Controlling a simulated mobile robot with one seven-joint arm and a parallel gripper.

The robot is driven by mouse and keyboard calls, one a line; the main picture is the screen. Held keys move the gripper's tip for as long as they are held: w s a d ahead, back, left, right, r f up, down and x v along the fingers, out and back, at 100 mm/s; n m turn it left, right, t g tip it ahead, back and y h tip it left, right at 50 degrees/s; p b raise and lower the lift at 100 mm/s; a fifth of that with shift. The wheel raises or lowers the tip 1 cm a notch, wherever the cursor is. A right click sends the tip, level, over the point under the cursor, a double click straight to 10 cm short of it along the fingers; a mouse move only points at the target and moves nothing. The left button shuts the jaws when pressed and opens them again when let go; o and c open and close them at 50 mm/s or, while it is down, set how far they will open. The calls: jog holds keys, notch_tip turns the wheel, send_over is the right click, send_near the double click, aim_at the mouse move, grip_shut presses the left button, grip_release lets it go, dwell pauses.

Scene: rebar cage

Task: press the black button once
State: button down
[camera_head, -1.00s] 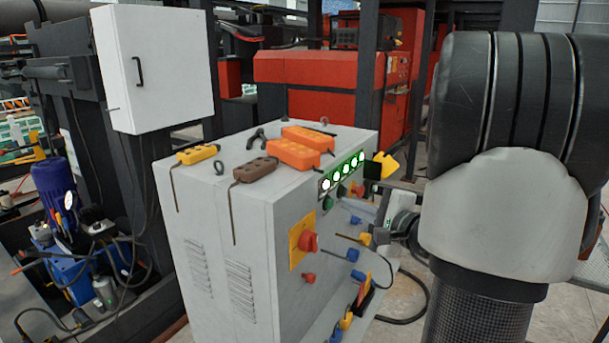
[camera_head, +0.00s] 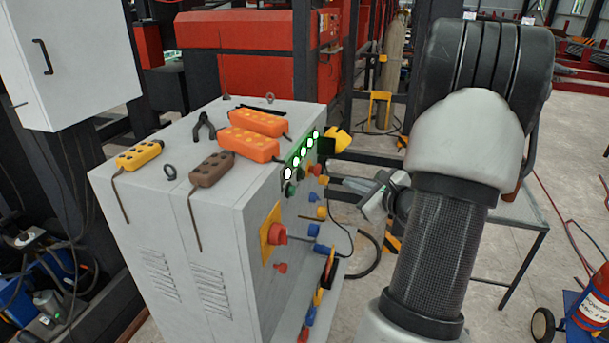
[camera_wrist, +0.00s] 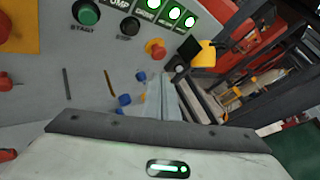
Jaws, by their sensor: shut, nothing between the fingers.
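The grey control cabinet (camera_head: 225,240) has its button panel facing right in the head view. In the wrist view, a dark, nearly black round button (camera_wrist: 128,27) sits on the panel, right of the green START button (camera_wrist: 86,12) and left of an orange-red knob (camera_wrist: 155,48). I cannot pick out the dark button clearly in the head view. My gripper (camera_head: 338,184) is shut and empty, pointing at the panel from the right, apparently a little away from it. In the wrist view its fingers (camera_wrist: 162,98) lie below the dark button, with a visible gap between.
Lit indicators (camera_head: 300,156) line the panel top. A red rotary switch (camera_head: 277,234) and several blue knobs stick out. Orange pendants (camera_head: 247,143) lie on the cabinet top. A yellow part (camera_head: 340,138) juts from the far edge. A fire extinguisher (camera_head: 594,305) stands at right.

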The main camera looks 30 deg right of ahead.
aim_at(304, 175)
jog(key=w+a+b, duration=0.1)
jog(key=w+a, duration=0.4)
jog(key=w, duration=0.1)
jog(key=shift+w+a, duration=0.3)
jog(key=shift+a, duration=0.05)
jog(key=shift+w+b, duration=0.1)
jog(key=shift+b, duration=0.3)
dwell(1.6)
jog(key=shift+w+a+b, duration=0.25)
jog(key=shift+b, duration=0.1)
jog(key=shift+w+a+b, duration=0.55)
jog(key=shift+w+a, duration=0.05)
jog(key=shift+w, duration=0.05)
dwell(1.2)
jog(key=shift+s+d, duration=0.8)
jog(key=shift+s, duration=0.15)
